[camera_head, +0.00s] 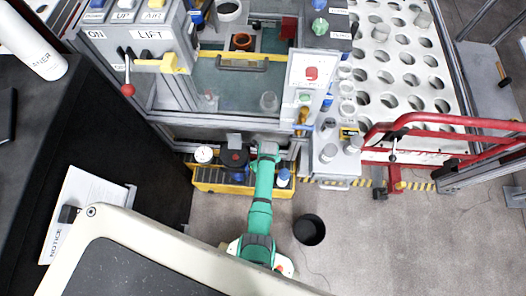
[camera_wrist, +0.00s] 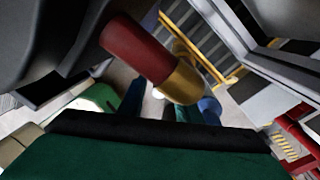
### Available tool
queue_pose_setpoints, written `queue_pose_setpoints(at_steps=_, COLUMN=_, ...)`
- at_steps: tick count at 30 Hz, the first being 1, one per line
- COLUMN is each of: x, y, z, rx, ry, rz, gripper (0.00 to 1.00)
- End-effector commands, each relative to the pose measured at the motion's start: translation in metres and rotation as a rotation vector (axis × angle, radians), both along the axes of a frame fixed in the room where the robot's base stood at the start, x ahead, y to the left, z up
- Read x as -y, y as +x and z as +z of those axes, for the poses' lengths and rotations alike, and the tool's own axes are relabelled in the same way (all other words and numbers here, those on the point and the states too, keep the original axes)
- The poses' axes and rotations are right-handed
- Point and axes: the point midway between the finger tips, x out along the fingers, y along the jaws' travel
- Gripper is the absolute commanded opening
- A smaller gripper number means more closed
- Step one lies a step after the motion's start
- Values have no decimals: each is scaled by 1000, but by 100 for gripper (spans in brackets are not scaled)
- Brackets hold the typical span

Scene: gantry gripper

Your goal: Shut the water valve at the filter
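My green arm reaches away from me to the low yellow tray (camera_head: 215,187) under the machine front. The fingers of my gripper are hidden below the wrist in the head view, and I cannot make them out clearly in the wrist view. A red cylinder with a brass-coloured end (camera_wrist: 150,58) is close in front of the wrist camera, tilted; I cannot tell whether it is part of the valve or whether anything touches it. On the tray are a white round gauge (camera_head: 203,154), a dark round part with a red centre (camera_head: 235,158) and a blue-and-white part (camera_head: 283,178).
The machine front with a red-button panel (camera_head: 312,72) rises behind the tray. A red tubular rail (camera_head: 450,121) and a perforated white table (camera_head: 400,75) are at right. A black bin (camera_head: 309,230) stands on the floor right of my arm. Open floor lies further right.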

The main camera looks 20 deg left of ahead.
Motion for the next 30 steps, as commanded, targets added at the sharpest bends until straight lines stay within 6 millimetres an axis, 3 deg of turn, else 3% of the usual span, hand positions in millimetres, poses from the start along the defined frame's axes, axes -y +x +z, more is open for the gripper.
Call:
queue_pose_setpoints(at_steps=6, x=-1, y=-1, z=-15, rx=1, ry=1, rz=-1, gripper=31)
queue_pose_setpoints(at_steps=15, x=0, y=-1, z=-17, rx=0, ry=1, rz=-3, gripper=31)
queue_pose_setpoints(at_steps=16, x=0, y=-1, z=-17, rx=0, ry=1, rz=-3, gripper=29)
queue_pose_setpoints(at_steps=20, x=0, y=-1, z=-17, rx=0, ry=1, rz=-3, gripper=0)
queue_pose_setpoints(at_steps=30, x=1, y=-1, z=-17, rx=-9, ry=31, rz=-4, gripper=0)
